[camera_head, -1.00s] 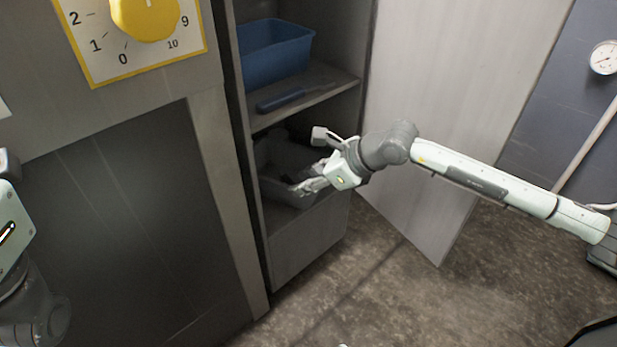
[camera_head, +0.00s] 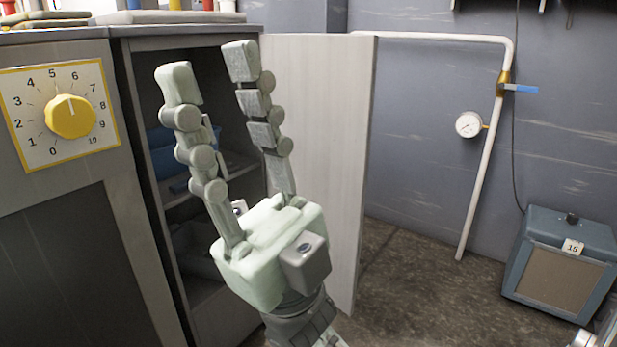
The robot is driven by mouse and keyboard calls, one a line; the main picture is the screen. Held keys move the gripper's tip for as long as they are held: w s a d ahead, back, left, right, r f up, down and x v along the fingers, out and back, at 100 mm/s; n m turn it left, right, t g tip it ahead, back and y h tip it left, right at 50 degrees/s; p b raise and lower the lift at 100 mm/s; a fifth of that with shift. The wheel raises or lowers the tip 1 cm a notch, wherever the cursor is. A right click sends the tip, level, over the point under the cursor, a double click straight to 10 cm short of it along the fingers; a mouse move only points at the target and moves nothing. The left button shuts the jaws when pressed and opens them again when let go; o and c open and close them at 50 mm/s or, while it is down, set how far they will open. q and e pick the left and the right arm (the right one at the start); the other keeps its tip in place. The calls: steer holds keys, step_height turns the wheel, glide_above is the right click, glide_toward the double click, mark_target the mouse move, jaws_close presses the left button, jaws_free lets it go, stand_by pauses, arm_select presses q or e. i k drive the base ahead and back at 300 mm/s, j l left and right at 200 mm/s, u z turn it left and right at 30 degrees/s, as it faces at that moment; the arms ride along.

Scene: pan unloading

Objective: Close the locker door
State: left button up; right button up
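The locker (camera_head: 218,316) stands left of centre with its pale grey door (camera_head: 322,130) swung wide open to the right. My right gripper (camera_head: 207,72) is raised in front of the locker opening, close to the camera, with its two fingers spread apart and pointing up. It is open, with nothing between the fingers. It hides part of the shelves and the near part of the door. Whether it touches the door cannot be told.
Inside the locker a blue bin (camera_head: 165,150) shows behind the fingers. A yellow dial (camera_head: 70,116) is on the cabinet at left. A pipe with a gauge (camera_head: 468,124) runs down the back wall. A blue-grey box (camera_head: 562,262) stands on the floor at right.

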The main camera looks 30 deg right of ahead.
mark_target(325, 87)
steer(key=l, duration=0.3)
steer(key=k+l+u, duration=0.1)
steer(key=l, duration=0.25)
steer(key=k+l, duration=0.15)
steer(key=l, duration=0.15)
steer(key=l+u, duration=0.3)
steer(key=l, duration=0.8)
steer(key=i+l+u, duration=0.1)
steer(key=l, duration=0.2)
steer(key=i+l, duration=0.25)
steer(key=i+l+u, duration=0.15)
steer(key=l, duration=0.25)
steer(key=k, duration=0.15)
steer(key=l, duration=0.05)
